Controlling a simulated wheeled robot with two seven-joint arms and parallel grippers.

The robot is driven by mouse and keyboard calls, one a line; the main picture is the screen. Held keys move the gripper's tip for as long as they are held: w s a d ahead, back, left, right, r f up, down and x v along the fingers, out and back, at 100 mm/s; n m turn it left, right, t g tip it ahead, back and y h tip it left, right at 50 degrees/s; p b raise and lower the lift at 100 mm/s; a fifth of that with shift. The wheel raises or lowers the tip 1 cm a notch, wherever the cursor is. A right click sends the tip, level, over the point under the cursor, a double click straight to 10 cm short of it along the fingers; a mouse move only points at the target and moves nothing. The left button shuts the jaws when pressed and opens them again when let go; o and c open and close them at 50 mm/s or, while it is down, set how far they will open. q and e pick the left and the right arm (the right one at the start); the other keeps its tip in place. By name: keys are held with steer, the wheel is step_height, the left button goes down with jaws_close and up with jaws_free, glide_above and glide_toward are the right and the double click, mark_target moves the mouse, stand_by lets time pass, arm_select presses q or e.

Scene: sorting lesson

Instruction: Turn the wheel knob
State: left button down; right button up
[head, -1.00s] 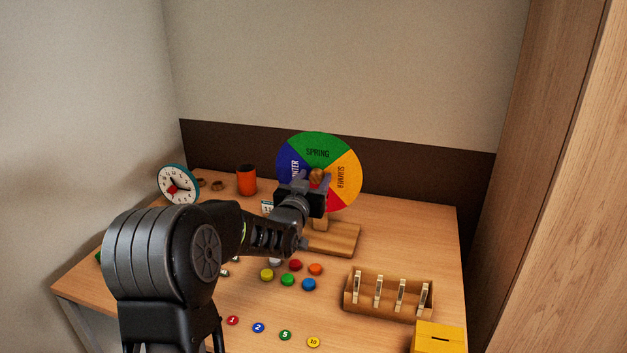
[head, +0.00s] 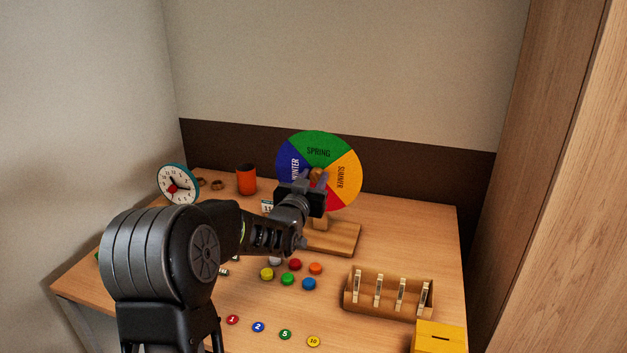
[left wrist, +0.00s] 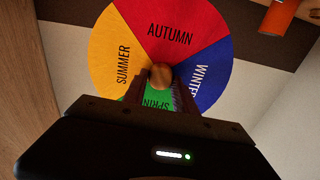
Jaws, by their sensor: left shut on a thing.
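The season wheel (head: 318,143) stands upright on a wooden base (head: 340,238) at the back of the table. It has green SPRING on top, yellow SUMMER at right, blue WINTER at left and red low down, partly hidden by my gripper. The wheel (left wrist: 169,25) fills the upper left wrist view, with AUTUMN at the top there. The round wooden knob (head: 317,173) is at its centre. My left gripper (head: 317,184) is shut on the knob, and the knob (left wrist: 161,75) shows between its fingers in the left wrist view. My right gripper is not in view.
A clock (head: 178,184) and an orange cup (head: 246,179) stand at the back left. Coloured discs (head: 288,279) and numbered counters (head: 285,334) lie in front. A wooden rack (head: 388,296) and a yellow box (head: 438,338) are at front right. The table's back right is clear.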

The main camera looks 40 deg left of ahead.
arm_select(q)
steer(key=m+b, duration=0.2)
steer(key=m, duration=0.1)
steer(key=shift+f+m+b, duration=0.15)
steer(key=shift+m+b, duration=0.15)
steer(key=m+b, duration=0.1)
steer(key=m, duration=0.3)
steer(key=shift+d+m, duration=0.15)
steer(key=shift+m, duration=0.15)
steer(key=m+b, duration=0.1)
steer(key=m, duration=0.3)
steer(key=shift+m, duration=0.3)
steer(key=m, duration=0.4)
steer(key=shift+m, duration=0.3)
steer(key=shift+f, duration=0.1)
steer(key=c, duration=1)
jaws_free()
steer(key=shift+p+v, duration=0.35)
steer(key=shift+v, duration=3.5)
